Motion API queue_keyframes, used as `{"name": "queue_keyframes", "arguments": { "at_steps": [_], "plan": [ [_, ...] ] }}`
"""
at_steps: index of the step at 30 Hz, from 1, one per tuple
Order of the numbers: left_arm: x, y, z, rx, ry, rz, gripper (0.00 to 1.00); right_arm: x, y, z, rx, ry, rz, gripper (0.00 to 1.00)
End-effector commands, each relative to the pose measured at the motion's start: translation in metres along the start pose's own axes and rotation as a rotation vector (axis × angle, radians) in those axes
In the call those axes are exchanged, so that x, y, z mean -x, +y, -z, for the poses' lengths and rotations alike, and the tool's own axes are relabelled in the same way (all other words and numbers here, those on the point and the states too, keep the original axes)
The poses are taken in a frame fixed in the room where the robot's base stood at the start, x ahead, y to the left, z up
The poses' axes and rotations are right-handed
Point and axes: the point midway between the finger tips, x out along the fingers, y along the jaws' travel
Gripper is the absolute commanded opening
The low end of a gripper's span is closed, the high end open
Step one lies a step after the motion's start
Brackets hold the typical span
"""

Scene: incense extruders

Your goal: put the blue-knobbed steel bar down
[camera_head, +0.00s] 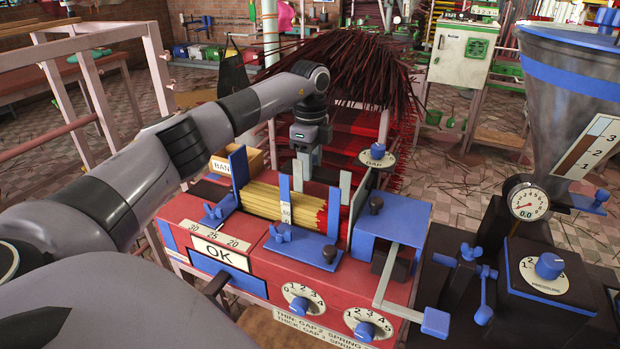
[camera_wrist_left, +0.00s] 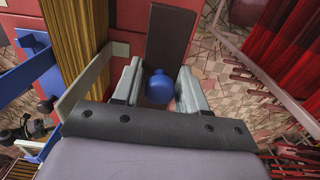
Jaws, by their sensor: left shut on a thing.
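My left gripper (camera_head: 308,168) is pointing down at the back edge of the red machine. In the left wrist view a round blue knob (camera_wrist_left: 158,88) sits between its two fingers (camera_wrist_left: 157,90), which are shut on it. I take this as the knob of the steel bar; the bar's body is mostly hidden below the knob and fingers. In the head view the fingers hide the knob. A bundle of yellow sticks with red ends (camera_head: 280,203) lies in the machine's trough, in front of the gripper. My right gripper is not in view.
Blue uprights (camera_head: 239,167) and light grey posts (camera_head: 345,190) stand close around the trough. The red machine (camera_head: 240,235) has dials in front. A steel hopper (camera_head: 570,90) rises at right.

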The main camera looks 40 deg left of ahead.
Motion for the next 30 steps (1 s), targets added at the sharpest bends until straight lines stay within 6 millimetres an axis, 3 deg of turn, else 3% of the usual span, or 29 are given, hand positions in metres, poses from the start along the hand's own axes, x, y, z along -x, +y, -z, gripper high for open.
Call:
{"name": "queue_keyframes", "arguments": {
  "at_steps": [9,20,21,23,30],
  "plan": [
    [-0.037,0.000,0.001,-0.001,0.001,0.001,0.00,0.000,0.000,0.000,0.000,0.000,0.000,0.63],
    [-0.041,0.000,0.001,-0.001,0.001,0.003,0.00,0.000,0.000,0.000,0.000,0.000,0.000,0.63],
    [-0.044,0.000,0.000,-0.001,-0.001,-0.001,0.45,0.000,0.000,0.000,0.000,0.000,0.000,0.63],
    [-0.043,0.000,0.000,-0.001,-0.001,-0.001,0.65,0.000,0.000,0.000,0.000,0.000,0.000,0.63],
    [-0.043,0.000,0.000,-0.001,-0.001,-0.001,0.68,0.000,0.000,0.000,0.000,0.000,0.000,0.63]
  ]
}}
